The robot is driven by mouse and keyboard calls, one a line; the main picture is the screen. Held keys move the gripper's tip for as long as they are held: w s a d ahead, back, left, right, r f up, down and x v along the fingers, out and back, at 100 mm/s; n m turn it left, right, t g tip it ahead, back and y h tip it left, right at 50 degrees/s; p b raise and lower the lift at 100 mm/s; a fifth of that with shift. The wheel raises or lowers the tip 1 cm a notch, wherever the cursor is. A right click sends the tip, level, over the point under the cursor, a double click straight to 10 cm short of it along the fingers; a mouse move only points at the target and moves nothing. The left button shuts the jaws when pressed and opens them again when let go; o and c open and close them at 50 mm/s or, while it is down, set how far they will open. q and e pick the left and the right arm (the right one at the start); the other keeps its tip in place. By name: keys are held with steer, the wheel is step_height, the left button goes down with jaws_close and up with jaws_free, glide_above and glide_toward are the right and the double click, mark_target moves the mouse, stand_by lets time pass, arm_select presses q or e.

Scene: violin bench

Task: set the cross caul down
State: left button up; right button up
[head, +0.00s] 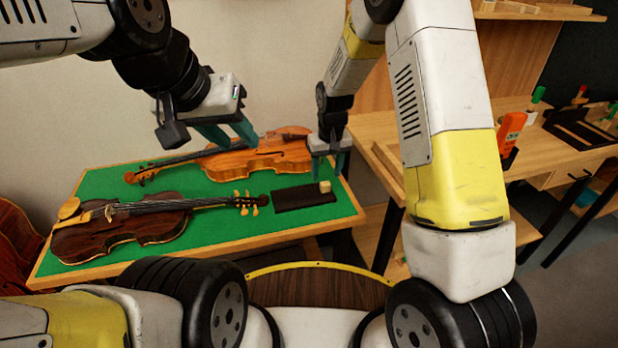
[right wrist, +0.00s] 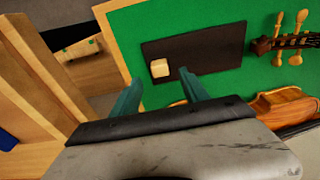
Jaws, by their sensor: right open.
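A small pale wooden block (head: 325,186), the likeliest cross caul, rests on a flat dark mat (head: 296,199) on the green bench top (head: 215,228). In the right wrist view the block (right wrist: 159,68) sits near one edge of the mat (right wrist: 205,50). My right gripper (head: 330,163) is open and empty above the mat's far end. In the right wrist view its two teal fingers (right wrist: 160,95) stand apart, with the block just beyond their tips. My left gripper (head: 232,137) is above the far violin, its fingers apart and nothing visible between them.
A dark violin (head: 125,222) lies at the front left of the bench and an orange-brown violin (head: 260,158) at the back.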

mark_target(325, 183)
steer(key=f, duration=0.5)
steer(key=shift+w, duration=0.2)
jaws_close()
